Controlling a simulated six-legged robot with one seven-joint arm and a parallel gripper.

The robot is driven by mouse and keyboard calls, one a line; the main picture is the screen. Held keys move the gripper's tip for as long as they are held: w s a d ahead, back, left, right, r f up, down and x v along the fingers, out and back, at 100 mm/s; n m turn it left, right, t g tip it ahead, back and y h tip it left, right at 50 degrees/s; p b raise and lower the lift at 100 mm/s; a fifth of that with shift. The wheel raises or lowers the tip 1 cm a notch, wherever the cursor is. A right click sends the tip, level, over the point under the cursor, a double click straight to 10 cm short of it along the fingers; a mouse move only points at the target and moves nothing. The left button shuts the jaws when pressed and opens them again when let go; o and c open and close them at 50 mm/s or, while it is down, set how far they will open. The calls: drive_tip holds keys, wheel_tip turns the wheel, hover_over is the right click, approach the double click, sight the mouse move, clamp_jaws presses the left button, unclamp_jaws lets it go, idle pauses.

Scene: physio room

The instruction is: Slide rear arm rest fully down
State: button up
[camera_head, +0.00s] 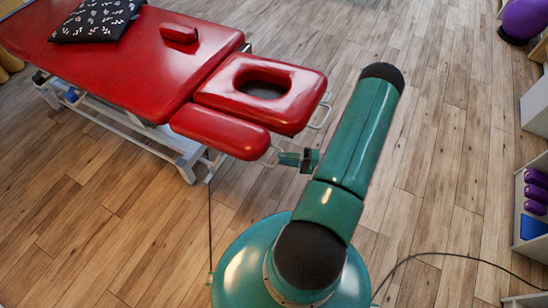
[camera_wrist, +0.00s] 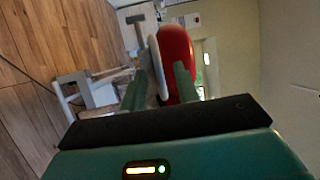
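The red treatment table (camera_head: 120,75) has a red headpiece (camera_head: 300,98) with an oval hole. A red padded arm rest (camera_head: 220,132) sits low along the headpiece's near side; I cannot tell if this is the rear one. My gripper (camera_head: 288,158) is just right of this pad's end, by a metal loop. In the wrist view my gripper (camera_wrist: 162,88) has its two green fingers apart. A red pad (camera_wrist: 176,55) with a pale edge shows in line with the gap between them. Contact with the pad cannot be told.
A small red pad (camera_head: 178,33) and a patterned cushion (camera_head: 97,19) lie on the table. White table legs (camera_head: 185,160) stand below it. A dark cable (camera_head: 450,255) crosses the floor at right. Shelves (camera_head: 532,205) stand at the right edge.

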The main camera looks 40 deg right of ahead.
drive_tip(key=x, duration=0.4)
clamp_jaws()
